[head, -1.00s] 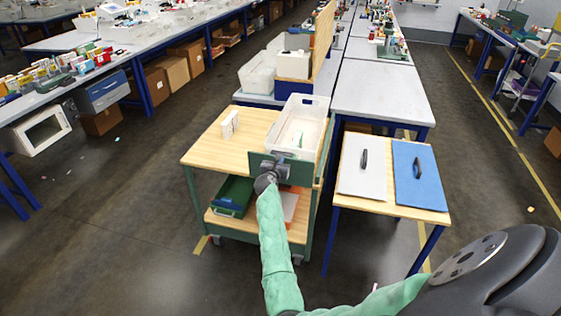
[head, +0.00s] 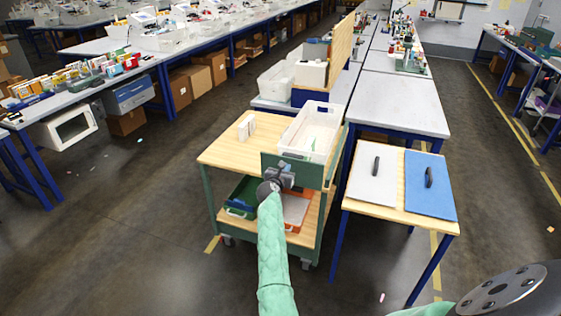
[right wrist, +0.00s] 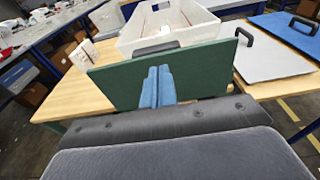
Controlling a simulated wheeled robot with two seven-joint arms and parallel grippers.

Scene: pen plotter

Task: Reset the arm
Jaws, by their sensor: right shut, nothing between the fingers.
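My right gripper (head: 285,176) is at the end of the green-sleeved arm, in front of the wooden-topped cart (head: 222,150). Its fingers are together and empty. In the right wrist view the blue fingers (right wrist: 157,86) point at a dark green panel (right wrist: 205,72) at the cart's near end. I cannot tell whether the fingertips touch it. The same panel (head: 312,172) shows in the head view, partly behind the gripper.
A white bin (head: 312,130) and a small white box (head: 246,126) stand on the cart. A green tray (head: 241,199) is on its lower shelf. A side table at right holds a grey board (head: 372,176) and a blue board (head: 430,186). Open floor lies left.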

